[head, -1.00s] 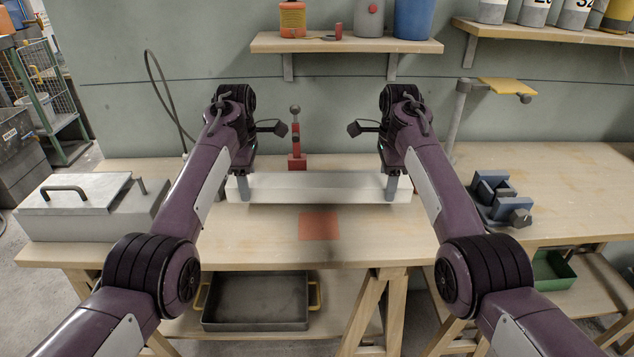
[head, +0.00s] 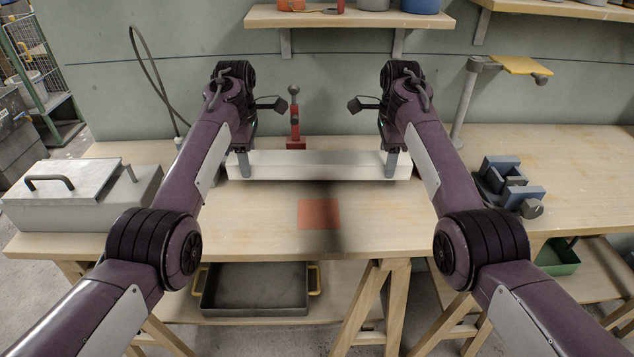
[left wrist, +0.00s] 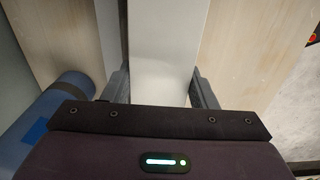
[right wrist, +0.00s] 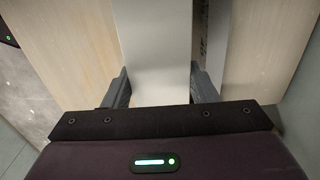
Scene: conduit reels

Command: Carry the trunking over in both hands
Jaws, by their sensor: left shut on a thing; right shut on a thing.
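The trunking (head: 315,166) is a long, pale, straight length lying crosswise in the head view, roughly level, over the back half of the workbench. My left gripper (head: 243,165) is shut on it near its left end. My right gripper (head: 391,165) is shut on it near its right end. Its pale top also shows between the fingers in the left wrist view (left wrist: 165,50) and in the right wrist view (right wrist: 158,50). I cannot tell exactly how high it is above the bench. An orange-red square patch (head: 319,214) lies flat on the bench in front of it.
A red stand (head: 295,142) is just behind the trunking. A grey lidded box (head: 80,205) is at the left, a blue vise-like block (head: 508,185) at the right. A shelf (head: 350,18) hangs above. The bench (head: 370,225) around the patch is clear.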

